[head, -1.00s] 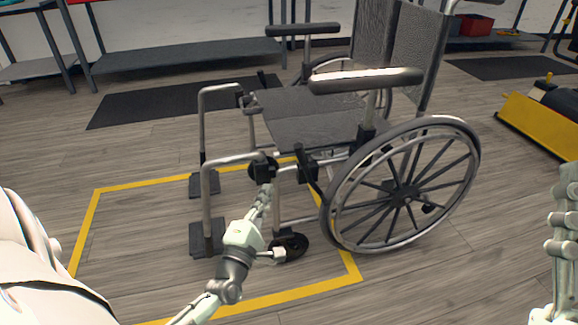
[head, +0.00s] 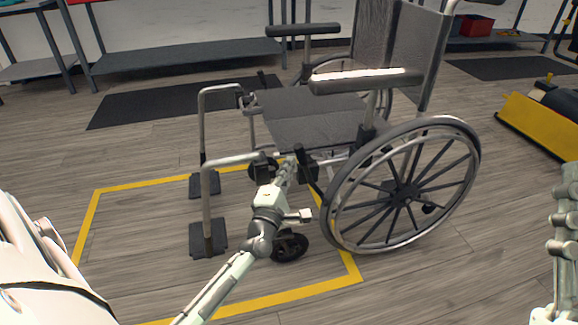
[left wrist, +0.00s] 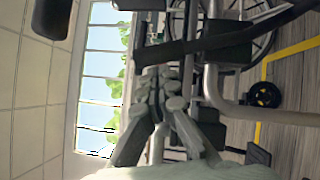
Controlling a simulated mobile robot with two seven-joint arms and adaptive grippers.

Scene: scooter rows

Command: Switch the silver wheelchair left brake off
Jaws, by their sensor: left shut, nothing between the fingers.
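The silver wheelchair (head: 318,118) stands at an angle in the head view, with its footrests to the left. Its black brake lever (head: 309,172) stands upright just in front of the near big wheel. My left gripper (head: 290,162) is shut and empty, with its tips close beside the upper part of the lever on its left side. In the left wrist view, the shut fingers (left wrist: 160,76) point at the end of a dark bar (left wrist: 205,40), which looks like the lever. I cannot tell whether they touch it.
The near big wheel (head: 401,190), armrest (head: 366,81) and front caster (head: 289,246) are close around my left arm. Yellow floor tape (head: 92,222) outlines an area below the chair. A yellow machine (head: 540,120) stands at right. The floor at left is clear.

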